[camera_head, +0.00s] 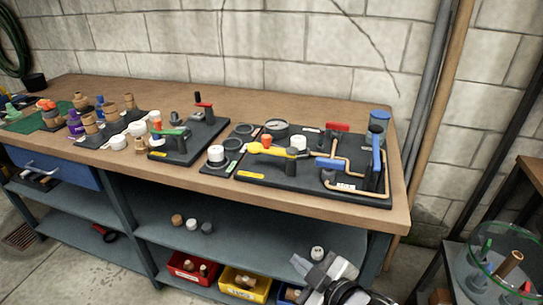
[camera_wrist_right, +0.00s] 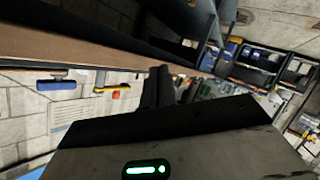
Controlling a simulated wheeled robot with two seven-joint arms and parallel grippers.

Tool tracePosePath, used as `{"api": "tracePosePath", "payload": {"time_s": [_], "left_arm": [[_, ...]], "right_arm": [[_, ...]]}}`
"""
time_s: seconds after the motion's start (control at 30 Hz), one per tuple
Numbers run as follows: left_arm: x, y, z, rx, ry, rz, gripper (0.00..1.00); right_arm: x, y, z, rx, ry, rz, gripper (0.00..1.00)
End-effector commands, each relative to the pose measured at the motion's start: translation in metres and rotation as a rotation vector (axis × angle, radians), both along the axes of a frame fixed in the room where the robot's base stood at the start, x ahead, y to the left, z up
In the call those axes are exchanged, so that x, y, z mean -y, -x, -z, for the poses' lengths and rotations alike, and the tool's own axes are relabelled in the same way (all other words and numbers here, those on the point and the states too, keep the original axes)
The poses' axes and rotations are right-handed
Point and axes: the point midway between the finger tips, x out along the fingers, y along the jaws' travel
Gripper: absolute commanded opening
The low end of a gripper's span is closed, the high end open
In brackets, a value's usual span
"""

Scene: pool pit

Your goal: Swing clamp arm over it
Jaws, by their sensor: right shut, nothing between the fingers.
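Several fixtures with coloured handles stand on the workbench, and I cannot tell for sure which is the clamp arm. The middle black plate (camera_head: 188,150) carries a green handle (camera_head: 170,133) and an upright black post with a red part (camera_head: 203,106). The right black plate (camera_head: 300,178) carries a yellow lever (camera_head: 268,150), a red handle (camera_head: 338,127), a blue handle (camera_head: 376,152) and bent copper pipe. My right gripper (camera_head: 300,263) is low in front of the bench, apart from both plates. Its dark fingers are together and empty in the right wrist view (camera_wrist_right: 158,86). My left gripper is out of view.
A white cap (camera_head: 216,154) stands between the plates. Wooden and purple pieces crowd the bench's left. Below are a shelf (camera_head: 255,240) and red (camera_head: 190,268) and yellow (camera_head: 245,285) bins. A glass bowl (camera_head: 505,262) stands at right. The bench's back strip is clear.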

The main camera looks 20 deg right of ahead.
Motion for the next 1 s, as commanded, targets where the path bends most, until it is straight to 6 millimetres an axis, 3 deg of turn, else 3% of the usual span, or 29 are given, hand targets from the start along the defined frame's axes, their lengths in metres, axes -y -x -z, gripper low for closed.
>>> {"api": "tracePosePath", "payload": {"time_s": [0.03,0.13,0.3,0.4,0.57,1.0], "left_arm": [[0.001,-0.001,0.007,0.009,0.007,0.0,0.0],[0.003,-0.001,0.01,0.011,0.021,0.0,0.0],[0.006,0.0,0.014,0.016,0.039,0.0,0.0],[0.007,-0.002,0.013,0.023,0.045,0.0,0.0],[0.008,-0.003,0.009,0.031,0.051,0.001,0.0],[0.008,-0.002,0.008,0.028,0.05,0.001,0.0]], "right_arm": [[0.003,-0.023,-0.018,0.11,0.115,-0.062,0.0],[0.007,-0.053,-0.057,0.288,0.329,-0.15,0.0],[0.014,-0.081,-0.112,0.512,0.625,-0.23,0.0],[0.017,-0.088,-0.131,0.587,0.732,-0.25,0.0],[0.018,-0.091,-0.144,0.629,0.798,-0.26,0.0],[0.015,-0.099,-0.145,0.628,0.795,-0.256,0.0]]}}
